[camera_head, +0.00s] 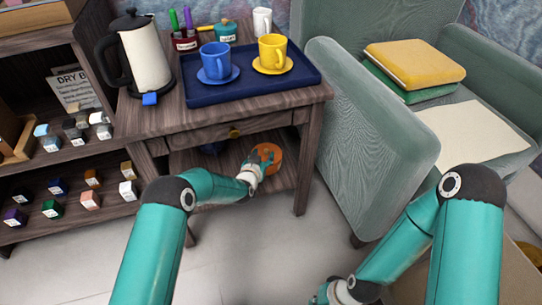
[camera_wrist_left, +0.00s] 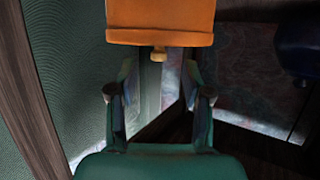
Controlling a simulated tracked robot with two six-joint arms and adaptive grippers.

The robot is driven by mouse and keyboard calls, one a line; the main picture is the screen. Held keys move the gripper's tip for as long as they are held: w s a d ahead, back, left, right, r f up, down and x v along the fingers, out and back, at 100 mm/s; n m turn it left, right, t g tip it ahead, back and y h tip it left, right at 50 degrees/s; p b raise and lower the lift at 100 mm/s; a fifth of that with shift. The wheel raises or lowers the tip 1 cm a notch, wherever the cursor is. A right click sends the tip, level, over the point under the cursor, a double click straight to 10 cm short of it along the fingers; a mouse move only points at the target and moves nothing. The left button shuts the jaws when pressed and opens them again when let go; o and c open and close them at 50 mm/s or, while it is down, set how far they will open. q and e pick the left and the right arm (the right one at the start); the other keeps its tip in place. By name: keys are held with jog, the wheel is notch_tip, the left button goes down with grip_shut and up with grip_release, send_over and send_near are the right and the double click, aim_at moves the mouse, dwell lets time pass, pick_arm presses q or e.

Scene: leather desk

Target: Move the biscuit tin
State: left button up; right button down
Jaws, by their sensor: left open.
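The biscuit tin appears to be the orange round tin (camera_head: 268,156) on the lower shelf of the wooden side table. In the left wrist view the orange tin (camera_wrist_left: 160,18) fills the top middle, with a small knob on it toward the fingers. My left gripper (camera_head: 257,168) is at the front of the tin, partly covering it. In the left wrist view the left gripper (camera_wrist_left: 160,90) has its two fingers apart with nothing between them, short of the tin's body. Only part of my right gripper (camera_head: 321,296) shows at the bottom edge; its fingertips are cut off.
The tabletop (camera_head: 150,115) and its drawer with a brass knob (camera_head: 234,133) are above the shelf. A blue tray (camera_head: 215,97) with two cups and a kettle (camera_head: 146,55) stand on top. A table leg (camera_head: 305,165) and a green armchair (camera_head: 370,140) bound the right.

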aim_at(266, 152)
pick_arm(q)
jog(key=shift+b+x, duration=0.8)
jog(key=shift+x, duration=1.15)
grip_shut()
